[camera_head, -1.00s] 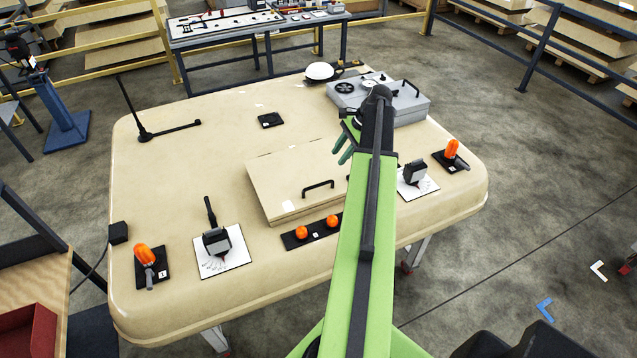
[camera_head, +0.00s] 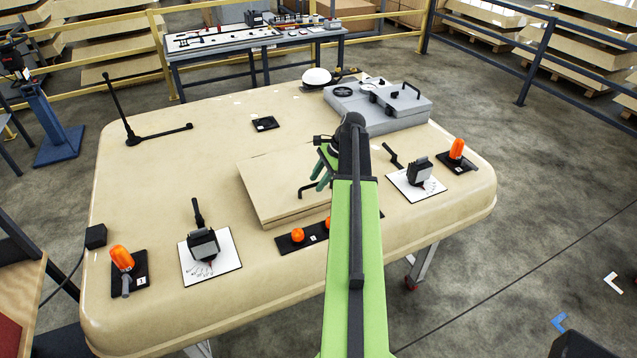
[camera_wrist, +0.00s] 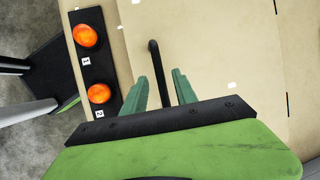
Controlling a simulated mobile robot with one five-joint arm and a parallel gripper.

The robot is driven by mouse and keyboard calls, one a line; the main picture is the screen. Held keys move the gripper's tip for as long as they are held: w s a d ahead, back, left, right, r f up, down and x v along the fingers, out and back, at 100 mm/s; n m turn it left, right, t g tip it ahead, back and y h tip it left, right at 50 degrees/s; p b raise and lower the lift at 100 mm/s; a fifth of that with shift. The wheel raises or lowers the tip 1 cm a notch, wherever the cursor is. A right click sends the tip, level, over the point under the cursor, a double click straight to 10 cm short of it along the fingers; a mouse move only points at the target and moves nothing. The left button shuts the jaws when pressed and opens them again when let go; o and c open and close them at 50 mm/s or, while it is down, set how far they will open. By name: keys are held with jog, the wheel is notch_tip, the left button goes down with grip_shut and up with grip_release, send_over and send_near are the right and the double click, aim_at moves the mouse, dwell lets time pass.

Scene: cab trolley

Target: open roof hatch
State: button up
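The roof hatch (camera_head: 270,180) is a raised beige panel on the beige roof and lies flat and closed. Its black handle (camera_head: 306,192) is partly hidden by my gripper (camera_head: 320,172), which is over the hatch's right part. In the wrist view the handle (camera_wrist: 154,52) is a dark bar whose near part runs between the two green fingers of my gripper (camera_wrist: 162,76). The fingers are apart, with a gap on both sides of the bar. I cannot tell how far above the handle they are.
Two orange lamps (camera_wrist: 87,36) on a black strip sit beside the hatch. Left (camera_head: 207,245) and right (camera_head: 413,175) levers stand on white plates. A grey box (camera_head: 385,112) and a white helmet (camera_head: 317,76) are behind.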

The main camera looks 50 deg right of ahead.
jog(key=shift+c, duration=0.4)
grip_shut()
dwell(0.8)
